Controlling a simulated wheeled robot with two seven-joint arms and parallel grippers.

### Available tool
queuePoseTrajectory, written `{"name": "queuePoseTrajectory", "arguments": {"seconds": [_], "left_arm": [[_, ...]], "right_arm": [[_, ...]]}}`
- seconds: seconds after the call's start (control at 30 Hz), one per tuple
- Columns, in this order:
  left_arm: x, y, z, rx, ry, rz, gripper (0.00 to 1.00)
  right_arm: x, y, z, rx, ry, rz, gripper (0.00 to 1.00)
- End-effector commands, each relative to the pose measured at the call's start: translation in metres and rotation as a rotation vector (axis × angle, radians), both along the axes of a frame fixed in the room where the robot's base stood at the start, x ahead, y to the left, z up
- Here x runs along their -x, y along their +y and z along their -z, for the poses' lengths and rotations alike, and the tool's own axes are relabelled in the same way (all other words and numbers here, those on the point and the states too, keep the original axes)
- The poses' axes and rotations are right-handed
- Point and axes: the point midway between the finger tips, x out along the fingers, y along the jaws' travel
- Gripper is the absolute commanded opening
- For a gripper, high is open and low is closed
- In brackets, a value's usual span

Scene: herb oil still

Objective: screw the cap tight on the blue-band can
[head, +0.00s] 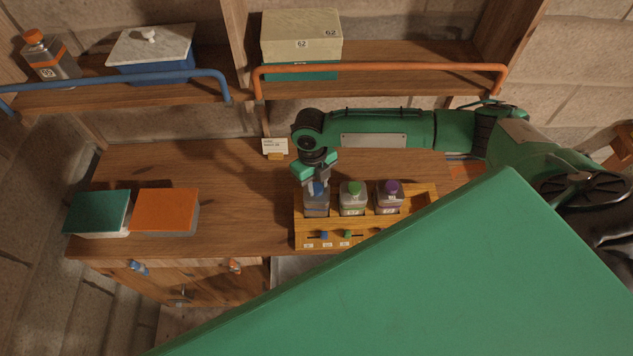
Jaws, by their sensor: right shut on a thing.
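The blue-band can (316,207) stands upright in the left place of a wooden rack (425,206) on the bench. Its blue cap (318,189) is at the top of the can, partly hidden by my fingers. My right gripper (318,184) points down over the can and is shut on the blue cap. I cannot tell from here how tightly the cap sits on the thread. My left gripper is not in view.
A green-capped can (353,200) and a purple-capped can (389,198) stand close to the right in the rack. A green book (98,211) and an orange book (165,209) lie at left. Shelves with rails (380,67) run behind. The bench between books and rack is clear.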

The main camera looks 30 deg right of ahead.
Motion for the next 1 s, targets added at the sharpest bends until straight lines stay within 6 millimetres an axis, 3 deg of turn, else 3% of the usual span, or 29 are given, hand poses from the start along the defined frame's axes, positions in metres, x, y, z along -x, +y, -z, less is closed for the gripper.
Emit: {"name": "queuePoseTrajectory", "arguments": {"seconds": [0.33,1.0], "left_arm": [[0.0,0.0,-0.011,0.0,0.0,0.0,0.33],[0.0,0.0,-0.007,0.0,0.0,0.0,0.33]], "right_arm": [[0.0,-0.001,-0.002,0.002,0.002,0.124,0.04],[0.0,-0.001,0.001,0.0,-0.001,0.948,0.04]]}}
